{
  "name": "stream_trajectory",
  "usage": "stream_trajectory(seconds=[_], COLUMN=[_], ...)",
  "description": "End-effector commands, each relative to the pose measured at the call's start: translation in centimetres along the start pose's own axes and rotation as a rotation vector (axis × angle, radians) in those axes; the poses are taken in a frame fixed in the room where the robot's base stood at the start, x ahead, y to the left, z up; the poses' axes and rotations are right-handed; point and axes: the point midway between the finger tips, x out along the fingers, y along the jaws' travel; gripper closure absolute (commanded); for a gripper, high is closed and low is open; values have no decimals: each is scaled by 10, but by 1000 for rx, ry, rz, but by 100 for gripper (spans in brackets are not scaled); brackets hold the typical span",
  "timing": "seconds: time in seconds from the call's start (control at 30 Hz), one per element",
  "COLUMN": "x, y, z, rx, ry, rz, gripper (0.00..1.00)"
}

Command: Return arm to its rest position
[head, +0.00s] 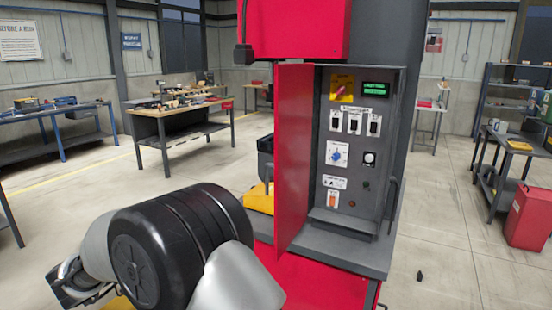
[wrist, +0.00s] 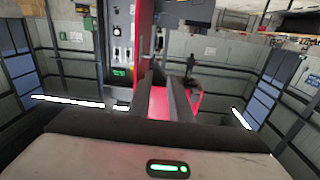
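My gripper (head: 72,285) is at the lower left of the head view, at the end of my bent arm, well apart from the red machine. In the wrist view its two grey fingers (wrist: 159,98) stand apart with a red surface visible through the gap. I see nothing held between them. The control box (head: 352,150) on the machine has its red door (head: 294,160) swung open. Its panel shows a lit green display (head: 375,89), a red switch on a yellow plate (head: 342,88), a blue knob (head: 337,154) and an orange switch (head: 333,199).
Workbenches (head: 185,108) with tools stand at the back left. A shelf rack (head: 512,88) and a red cabinet (head: 529,217) are at the right. A yellow part (head: 259,198) and a dark bin lie left of the open door. Floor at left and right is mostly clear.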

Motion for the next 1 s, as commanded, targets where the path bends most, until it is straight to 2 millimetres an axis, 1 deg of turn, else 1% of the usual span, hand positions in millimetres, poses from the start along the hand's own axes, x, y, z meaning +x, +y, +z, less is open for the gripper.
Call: stream_trajectory(seconds=[0.03, 0.17, 0.2, 0.27, 0.3, 0.37, 0.4, 0.47, 0.5, 0.53, 0.57, 0.6, 0.67, 0.7, 0.77, 0.8, 0.87, 0.9, 0.97, 1.0], x=[17, 47, 56, 69, 76, 86, 91, 95, 95, 94, 91, 86, 77, 69, 56, 47, 33, 23, 9, 0], y=[-2, -13, -15, -17, -17, -13, -7, 6, 18, 29, 42, 60, 94, 119, 161, 189, 230, 257, 296, 321], z=[-25, -69, -84, -110, -127, -155, -172, -197, -210, -217, -222, -225, -225, -221, -210, -199, -183, -172, -157, -147], rx=[40, 121, 144, 176, 193, 212, 218, 212, 199, 184, 165, 135, 80, 40, -24, -66, -120, -153, -197, -222], ry=[1, -13, -18, -27, -36, -52, -68, -101, -131, -156, -187, -230, -306, -362, -456, -519, -609, -669, -751, -803], rz=[-34, -170, -219, -297, -352, -439, -501, -595, -653, -693, -728, -768, -809, -824, -827, -817, -788, -761, -713, -678], gripper=[82, 82, 82, 82, 82, 82, 82, 82, 82, 82, 82, 82, 82, 82, 82, 82, 82, 82, 82, 82])
